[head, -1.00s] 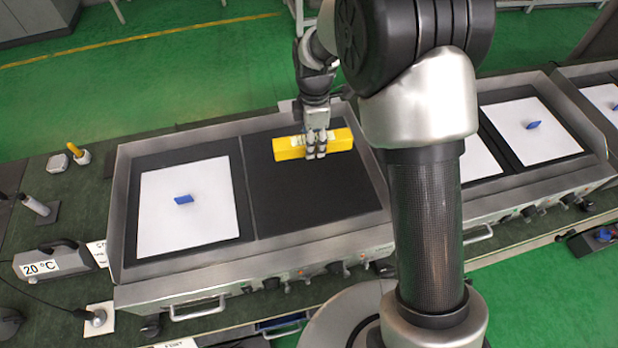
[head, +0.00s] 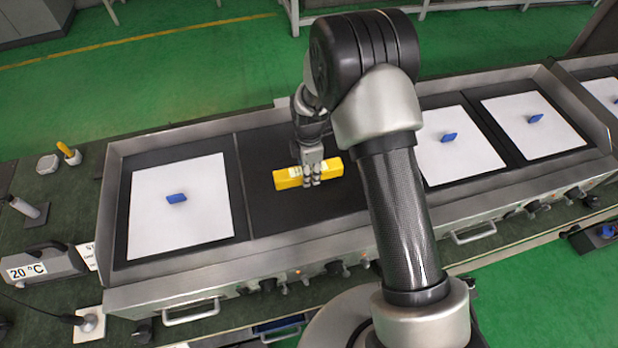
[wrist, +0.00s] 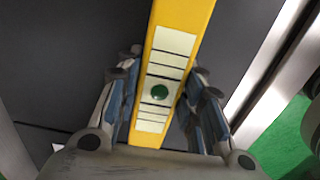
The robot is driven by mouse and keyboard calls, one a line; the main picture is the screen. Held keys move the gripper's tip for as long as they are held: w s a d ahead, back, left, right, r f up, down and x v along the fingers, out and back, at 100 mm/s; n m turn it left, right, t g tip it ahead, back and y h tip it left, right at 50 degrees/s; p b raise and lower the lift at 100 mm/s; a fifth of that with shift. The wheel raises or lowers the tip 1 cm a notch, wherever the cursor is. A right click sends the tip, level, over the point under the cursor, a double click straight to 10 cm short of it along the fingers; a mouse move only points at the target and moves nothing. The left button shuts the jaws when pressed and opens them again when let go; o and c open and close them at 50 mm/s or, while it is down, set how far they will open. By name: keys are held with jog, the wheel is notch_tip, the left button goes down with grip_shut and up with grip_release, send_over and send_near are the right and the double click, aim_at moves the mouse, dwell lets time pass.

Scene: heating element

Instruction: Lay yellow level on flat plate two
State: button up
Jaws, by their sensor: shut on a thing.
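The yellow level (head: 287,178) is a long yellow block with a pale scale; in the head view it is over the bare black flat plate (head: 270,213), second from the left. Whether the level touches the plate I cannot tell.
A white sheet with a blue piece (head: 177,198) lies on the plate to the left. More white sheets with blue pieces (head: 449,137) lie to the right. Raised metal rims (head: 108,205) edge the plates. A 20 °C device (head: 35,265) stands at left.

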jog(key=shift+f+b, duration=0.3)
jog(key=shift+f, duration=1.3)
jog(key=shift+f, duration=0.25)
jog(key=o, duration=1.2)
jog(key=shift+r, duration=0.1)
notch_tip(320, 180, up, 12)
jog(key=p, duration=0.3)
jog(key=shift+r, duration=0.25)
